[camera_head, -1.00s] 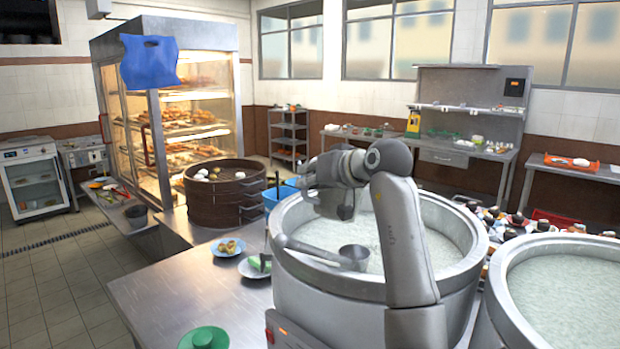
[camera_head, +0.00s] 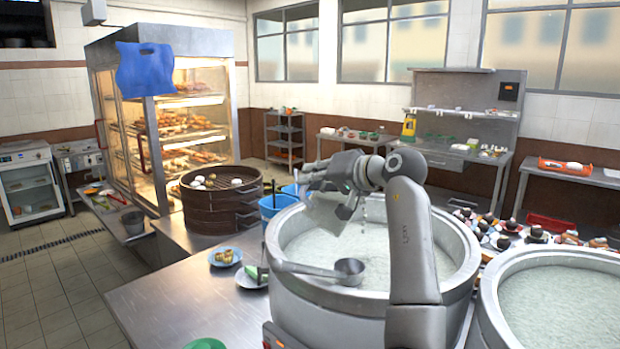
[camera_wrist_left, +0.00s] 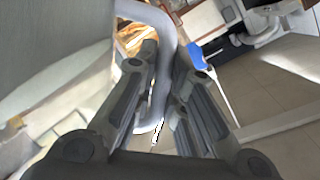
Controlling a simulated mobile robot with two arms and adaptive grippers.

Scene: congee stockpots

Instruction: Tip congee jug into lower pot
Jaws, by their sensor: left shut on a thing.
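My left gripper (camera_head: 340,190) is shut on the handle of a pale grey jug (camera_head: 322,213). The jug is tilted above the left stockpot (camera_head: 325,300), over its far left part. Small pale drops show just right of the gripper, above the congee. The gripper hides part of the jug, and its mouth is not clear. In the left wrist view the jug's curved handle (camera_wrist_left: 163,60) runs between the fingers, with the jug body (camera_wrist_left: 55,45) at the left. A second stockpot (camera_head: 490,300) with congee stands at the right. My right gripper is not in view.
A ladle (camera_head: 310,269) lies across the left pot's rim. A brown steamer (camera_head: 215,208), a blue container (camera_head: 275,205) and small plates (camera_head: 226,258) stand to the left. Cluttered jars (camera_head: 510,232) lie behind the pots. The steel counter (camera_head: 165,305) has clear room at front left.

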